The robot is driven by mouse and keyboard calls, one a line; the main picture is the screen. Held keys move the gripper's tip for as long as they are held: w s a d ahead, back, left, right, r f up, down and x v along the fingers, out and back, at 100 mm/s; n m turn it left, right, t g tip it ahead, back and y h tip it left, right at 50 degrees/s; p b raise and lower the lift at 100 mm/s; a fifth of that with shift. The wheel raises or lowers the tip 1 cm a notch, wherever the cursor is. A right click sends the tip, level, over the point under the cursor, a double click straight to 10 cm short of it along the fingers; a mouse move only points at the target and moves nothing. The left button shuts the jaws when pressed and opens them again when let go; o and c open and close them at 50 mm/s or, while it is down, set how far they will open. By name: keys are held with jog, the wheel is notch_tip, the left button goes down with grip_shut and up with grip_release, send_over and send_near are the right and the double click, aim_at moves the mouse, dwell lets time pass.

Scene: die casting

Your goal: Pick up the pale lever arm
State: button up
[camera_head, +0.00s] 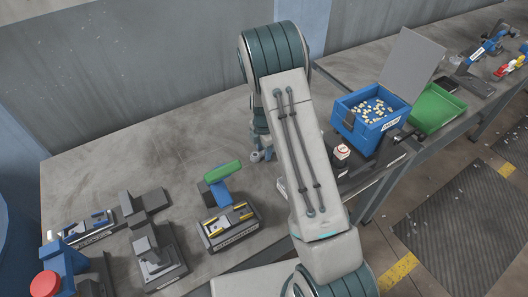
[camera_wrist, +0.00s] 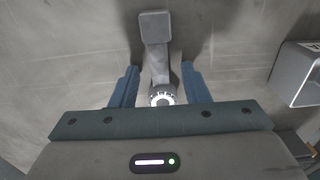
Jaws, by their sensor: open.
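The pale lever arm (camera_wrist: 155,45) lies on the grey bench in the wrist view. It has a squarish pad at its far end, a narrow shank, and a round, ringed white end near my palm. My gripper (camera_wrist: 160,67) is open, with one blue finger on each side of the shank and a visible gap to both. The pad extends beyond the fingertips. In the head view my gripper (camera_head: 261,143) is mostly hidden behind my arm, and only a small part of the lever arm (camera_head: 257,156) seems to show at the bench.
A grey box-like part (camera_wrist: 297,75) stands to the right in the wrist view. A blue bin (camera_head: 345,108) of small pieces and a green tray (camera_head: 437,108) are right.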

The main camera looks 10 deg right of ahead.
grip_shut()
jog(key=s+r+m+b, duration=0.1)
jog(key=r+m, duration=0.2)
jog(key=m, duration=0.7)
jog(key=s+r+m, duration=0.2)
jog(key=r+m, duration=0.2)
jog(key=m, duration=0.7)
jog(key=shift+r+m+b, duration=0.3)
jog(key=shift+b, duration=0.1)
